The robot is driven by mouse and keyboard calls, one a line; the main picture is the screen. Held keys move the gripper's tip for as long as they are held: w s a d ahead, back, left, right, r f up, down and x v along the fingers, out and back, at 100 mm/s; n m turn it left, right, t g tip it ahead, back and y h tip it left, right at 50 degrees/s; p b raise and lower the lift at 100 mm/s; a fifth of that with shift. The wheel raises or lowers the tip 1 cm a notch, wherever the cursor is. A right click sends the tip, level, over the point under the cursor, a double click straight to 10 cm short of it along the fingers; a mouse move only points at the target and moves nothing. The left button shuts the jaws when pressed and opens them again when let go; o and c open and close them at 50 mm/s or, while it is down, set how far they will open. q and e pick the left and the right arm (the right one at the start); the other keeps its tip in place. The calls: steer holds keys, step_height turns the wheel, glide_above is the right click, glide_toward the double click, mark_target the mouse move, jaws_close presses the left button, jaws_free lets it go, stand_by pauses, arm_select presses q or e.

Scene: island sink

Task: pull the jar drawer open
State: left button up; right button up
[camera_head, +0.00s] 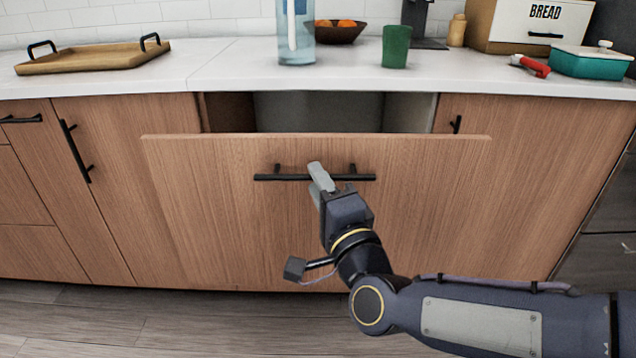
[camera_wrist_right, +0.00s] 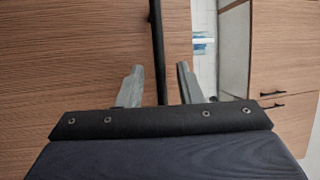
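The jar drawer (camera_head: 220,215) is a wide wood-fronted drawer under the counter. Its front stands out from the cabinet, and a grey interior (camera_head: 318,111) shows behind its top edge. No jar can be made out inside. The black bar handle (camera_head: 275,177) runs across the upper front. My right gripper (camera_head: 317,172) is at the middle of the handle. In the right wrist view the handle (camera_wrist_right: 158,50) passes between the two fingers of the gripper (camera_wrist_right: 160,70), with a gap on each side. My left gripper is not in view.
On the white counter (camera_head: 215,65) stand a clear bottle (camera_head: 296,35), a green cup (camera_head: 396,46), a fruit bowl (camera_head: 338,33), a bread box (camera_head: 528,25), a teal dish (camera_head: 590,62) and a wooden tray (camera_head: 95,57). Cabinet doors flank the drawer. Floor shows in front.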

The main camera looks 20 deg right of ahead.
steer(key=p+v, duration=0.1)
steer(key=v, duration=0.6)
steer(key=shift+s+f, duration=0.1)
steer(key=s+d+f+n+g+y, duration=0.1)
steer(key=s+d+f+n+g, duration=0.2)
steer(key=s+f+n+g, duration=0.45)
steer(key=s+d+f+n+g, duration=0.3)
steer(key=s+f+n+g, duration=0.35)
steer(key=f, duration=0.25)
step_height(320, 180, up, 35)
steer(key=p, duration=3.5)
steer(key=shift+d, duration=0.1)
